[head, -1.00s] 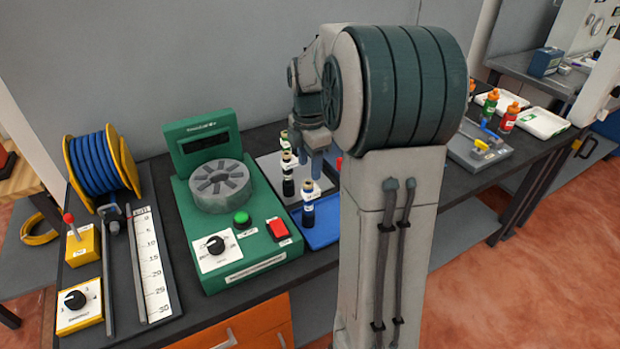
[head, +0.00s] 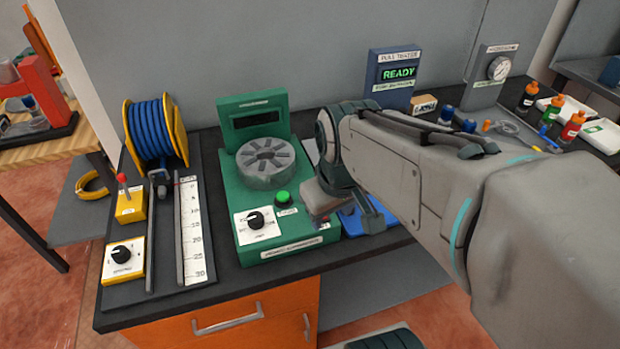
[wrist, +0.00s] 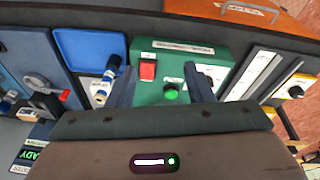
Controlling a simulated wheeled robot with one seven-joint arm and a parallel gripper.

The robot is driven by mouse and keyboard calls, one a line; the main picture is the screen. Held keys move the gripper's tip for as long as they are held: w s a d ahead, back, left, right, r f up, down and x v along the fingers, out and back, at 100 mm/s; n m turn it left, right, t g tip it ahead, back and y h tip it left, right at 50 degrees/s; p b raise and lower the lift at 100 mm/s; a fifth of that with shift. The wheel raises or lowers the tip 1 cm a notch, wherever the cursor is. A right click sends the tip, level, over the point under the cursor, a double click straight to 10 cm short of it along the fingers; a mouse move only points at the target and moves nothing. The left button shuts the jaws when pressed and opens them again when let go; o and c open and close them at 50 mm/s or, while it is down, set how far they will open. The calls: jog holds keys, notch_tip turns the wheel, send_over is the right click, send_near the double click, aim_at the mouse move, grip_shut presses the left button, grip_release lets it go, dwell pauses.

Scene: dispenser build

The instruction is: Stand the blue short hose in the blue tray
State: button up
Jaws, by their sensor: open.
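The blue tray (wrist: 75,45) lies at the upper left in the wrist view; part of it (head: 358,222) shows beneath my arm in the head view. A dark hose piece with a blue and white band (wrist: 109,74) seems to stand upright with its black end over the tray's corner; the exact contact is hidden. In the wrist view my gripper (wrist: 162,90) is open and empty, its fingers over the green machine and to the right of the hose piece. The hose piece is hidden behind my arm in the head view.
The green machine (head: 268,225) with a grey slotted disc (head: 262,162) stands left of the tray. A blue hose reel (head: 150,130) and ruler (head: 195,235) are farther left. The pull tester (head: 393,75) reads READY behind my arm. Bottles (head: 552,108) stand at right.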

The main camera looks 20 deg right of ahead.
jog(key=s+m, duration=0.1)
jog(key=s+a+f+m, duration=0.1)
jog(key=shift+s+f+m, duration=0.1)
jog(key=shift+s+m, duration=0.2)
jog(key=shift+s, duration=0.05)
jog(key=shift+d, duration=0.1)
dwell(1.0)
jog(key=c, duration=0.6)
